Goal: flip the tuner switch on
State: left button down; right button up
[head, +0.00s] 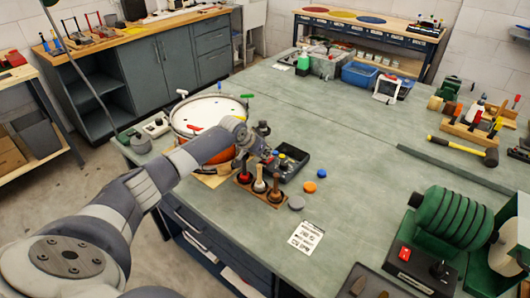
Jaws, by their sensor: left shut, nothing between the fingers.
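Two boxes with controls show, and I cannot tell which is the tuner. A small pale box with a dark knob (155,126) stands on the bench's left edge beside the drum. A dark box with a red switch and a black knob (408,268) stands at the front right; its switch position is too small to read. My left gripper (271,158) is shut and empty, above the bench beside a black tray (294,162), apart from both boxes. My left forearm hides part of the drum (208,112). My right gripper is not in view.
A wooden rack with several upright tools (262,190) stands just below my left gripper. Orange and blue discs, a grey disc and a printed card (306,237) lie nearby. A green ribbed roller (450,232) stands at right. The bench middle (370,170) is clear.

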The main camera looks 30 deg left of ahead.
pick_arm(q)
jog(key=shift+f, duration=0.1)
jog(key=shift+s+f, duration=0.2)
jog(key=shift+f, duration=0.1)
jog(key=shift+w, duration=0.15)
jog(key=shift+w+r+b, duration=0.25)
jog(key=shift+w+b, duration=0.1)
jog(key=shift+w, duration=0.3)
jog(key=shift+r, duration=0.15)
